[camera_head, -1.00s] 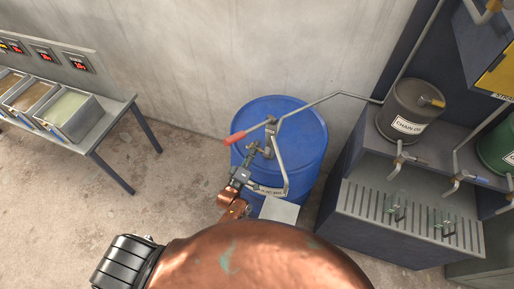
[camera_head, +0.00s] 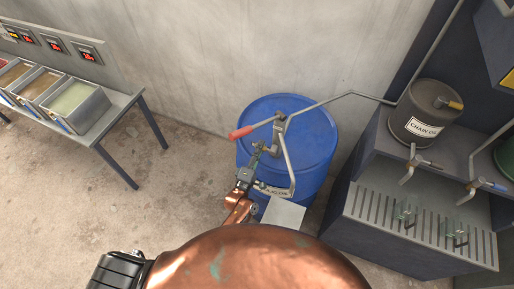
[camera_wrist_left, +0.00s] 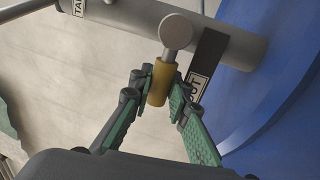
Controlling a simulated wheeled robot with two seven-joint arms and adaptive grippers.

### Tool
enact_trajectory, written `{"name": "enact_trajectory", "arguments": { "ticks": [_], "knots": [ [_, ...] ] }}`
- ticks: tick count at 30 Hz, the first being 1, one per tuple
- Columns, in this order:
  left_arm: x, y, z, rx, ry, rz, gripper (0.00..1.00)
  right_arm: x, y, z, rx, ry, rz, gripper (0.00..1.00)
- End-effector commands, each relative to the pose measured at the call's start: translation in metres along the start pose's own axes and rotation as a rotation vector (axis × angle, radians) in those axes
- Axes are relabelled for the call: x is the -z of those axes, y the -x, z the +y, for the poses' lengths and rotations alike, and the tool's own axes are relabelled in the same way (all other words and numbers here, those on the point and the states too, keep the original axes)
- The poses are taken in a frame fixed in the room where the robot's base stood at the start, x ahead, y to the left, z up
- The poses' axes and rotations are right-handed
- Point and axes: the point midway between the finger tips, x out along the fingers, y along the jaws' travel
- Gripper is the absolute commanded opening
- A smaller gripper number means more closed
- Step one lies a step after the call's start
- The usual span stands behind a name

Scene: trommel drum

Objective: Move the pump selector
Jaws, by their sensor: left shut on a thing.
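A blue drum (camera_head: 312,128) stands by the wall with a hand pump on top. The pump has a red-gripped crank (camera_head: 241,132) and a grey bent pipe (camera_head: 289,163). The pump selector (camera_wrist_left: 176,33), a short lever with a brass-yellow grip, shows in the left wrist view on a grey pipe. My left gripper (camera_wrist_left: 160,85), with green-padded fingers, is shut on the selector's yellow grip. In the head view my left gripper (camera_head: 258,156) is at the pump's left side, and the selector is too small to make out there. My right gripper is not in view.
Labels partly show on the pipe, one reading "OUT" (camera_wrist_left: 199,88). A chain-oil can (camera_head: 432,108) stands on a dark dispensing bench (camera_head: 390,205) at right. A table with trays (camera_head: 75,107) is at left. Bare floor lies between table and drum.

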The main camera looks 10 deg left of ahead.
Motion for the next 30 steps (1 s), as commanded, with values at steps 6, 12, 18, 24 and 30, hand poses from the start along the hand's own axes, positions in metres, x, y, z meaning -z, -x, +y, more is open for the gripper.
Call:
{"name": "enact_trajectory", "arguments": {
  "ticks": [6,12,18,24,30],
  "knots": [
    [-0.001,0.002,-0.004,0.007,0.008,0.0,0.0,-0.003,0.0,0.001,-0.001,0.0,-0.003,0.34],
    [0.0,0.002,-0.003,0.007,0.006,0.001,0.25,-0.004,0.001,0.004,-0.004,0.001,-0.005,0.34],
    [0.0,0.001,-0.002,0.004,0.004,0.001,0.33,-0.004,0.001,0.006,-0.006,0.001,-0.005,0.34],
    [0.0,0.002,-0.001,0.003,0.003,0.001,0.33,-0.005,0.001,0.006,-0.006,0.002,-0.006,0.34],
    [0.001,0.022,-0.002,0.005,0.003,0.003,0.33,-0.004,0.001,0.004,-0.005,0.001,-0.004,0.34]
  ]
}}
